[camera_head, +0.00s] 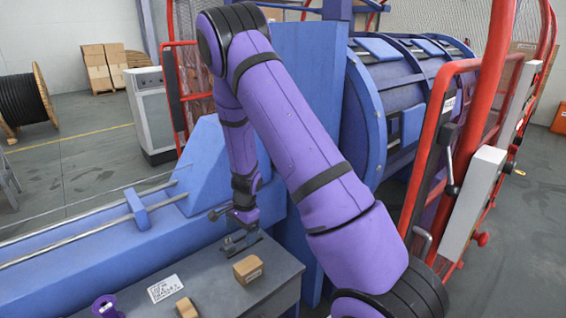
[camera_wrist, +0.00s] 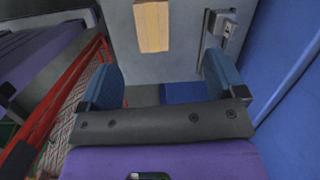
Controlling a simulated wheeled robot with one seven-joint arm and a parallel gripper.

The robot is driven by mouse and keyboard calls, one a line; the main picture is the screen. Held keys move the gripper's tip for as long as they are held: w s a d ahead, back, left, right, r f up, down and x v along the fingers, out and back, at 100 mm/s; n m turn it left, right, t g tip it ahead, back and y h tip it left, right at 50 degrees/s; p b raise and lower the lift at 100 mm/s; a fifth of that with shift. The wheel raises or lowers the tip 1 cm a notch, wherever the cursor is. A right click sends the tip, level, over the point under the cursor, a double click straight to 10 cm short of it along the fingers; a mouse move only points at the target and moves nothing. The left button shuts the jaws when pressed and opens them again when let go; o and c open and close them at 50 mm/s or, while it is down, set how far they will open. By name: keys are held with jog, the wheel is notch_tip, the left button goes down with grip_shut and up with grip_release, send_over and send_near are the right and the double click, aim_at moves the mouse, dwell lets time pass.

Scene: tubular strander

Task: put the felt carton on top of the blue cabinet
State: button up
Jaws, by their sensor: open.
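A small tan carton (camera_head: 248,270) sits on the blue-grey cabinet top (camera_head: 215,277) at the bottom of the head view. A smaller tan box (camera_head: 187,308) lies nearer the front. I cannot read which one is the felt carton. A tan carton also shows at the top of the wrist view (camera_wrist: 152,25), ahead of my fingers and apart from them. My gripper (camera_wrist: 163,78) is open and empty, its two blue fingers spread wide. In the head view, my arm's end is low over the back of the cabinet top, its fingers not clear.
A white written card (camera_head: 165,288) and a purple part (camera_head: 105,307) lie to the left. A blue machine (camera_head: 420,90) with red rails (camera_head: 470,100) fills the right. Stacked boxes (camera_head: 97,68) stand far back.

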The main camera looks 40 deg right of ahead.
jog(key=s+a+r+n+t, duration=0.1)
jog(key=s+a+r+n, duration=0.15)
jog(key=r, duration=0.65)
jog(key=s+a+r+n+y, duration=0.1)
jog(key=s+a+r+n, duration=0.15)
jog(key=r, duration=0.65)
jog(key=s+a+r+n+t, duration=0.1)
jog(key=s+a+r+n, duration=0.2)
jog(key=r, duration=0.7)
jog(key=s+r+n+t+h, duration=0.1)
jog(key=s+r+n, duration=0.2)
jog(key=s, duration=0.4)
jog(key=s+r+n+h, duration=0.1)
jog(key=s+r+n, duration=0.1)
jog(key=s+r, duration=0.3)
jog(key=s+d+r+n+t+h, duration=0.1)
jog(key=s+r+n, duration=0.2)
jog(key=s, duration=0.6)
jog(key=shift+s+r+n+t, duration=0.3)
jog(key=shift+r, duration=0.15)
